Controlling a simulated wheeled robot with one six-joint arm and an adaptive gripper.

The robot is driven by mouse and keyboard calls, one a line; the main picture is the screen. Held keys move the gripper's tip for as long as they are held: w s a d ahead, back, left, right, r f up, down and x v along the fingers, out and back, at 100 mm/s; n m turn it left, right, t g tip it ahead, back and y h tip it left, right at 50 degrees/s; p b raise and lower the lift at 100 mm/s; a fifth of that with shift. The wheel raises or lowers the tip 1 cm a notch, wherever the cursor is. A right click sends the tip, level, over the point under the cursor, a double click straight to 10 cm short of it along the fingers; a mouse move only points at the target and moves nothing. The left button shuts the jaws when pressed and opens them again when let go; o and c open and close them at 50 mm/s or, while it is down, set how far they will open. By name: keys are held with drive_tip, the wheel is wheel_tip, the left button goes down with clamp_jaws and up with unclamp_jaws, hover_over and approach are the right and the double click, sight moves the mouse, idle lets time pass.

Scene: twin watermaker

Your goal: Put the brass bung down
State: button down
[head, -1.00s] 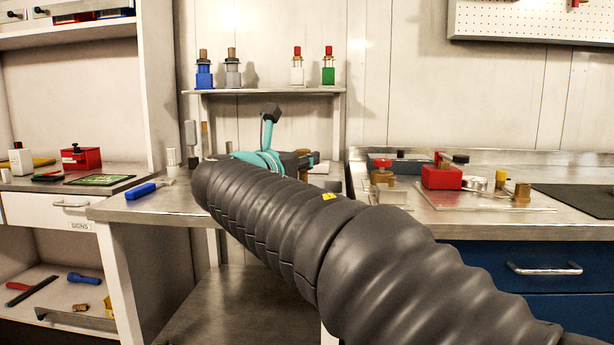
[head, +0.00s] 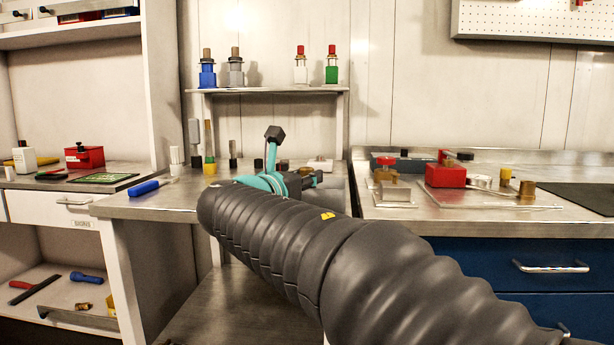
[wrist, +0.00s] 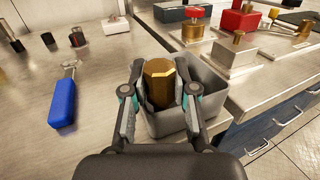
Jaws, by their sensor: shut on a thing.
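In the wrist view the brass bung (wrist: 159,84) is a brass-coloured, faceted piece, upright between the two fingers of my gripper (wrist: 158,92). My gripper is shut on it. The bung is over or partly inside an open grey bin (wrist: 213,92) at the table's right edge. The near finger pads and bin wall hide its lower end, so I cannot tell whether it touches the bin floor. In the head view my gripper (head: 312,180) is low over the table, and I cannot make out the bung there.
A blue-handled tool (wrist: 63,102) lies left of the bin on the steel table (head: 130,206). Small bottles stand further back. A blue-drawer counter (head: 500,225) adjoins on the right, with a red block (head: 445,176) and brass parts. A shelf (head: 270,91) with bottles is behind.

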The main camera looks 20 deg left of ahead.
drive_tip(key=c, duration=0.9)
unclamp_jaws()
drive_tip(key=shift+r, duration=0.15)
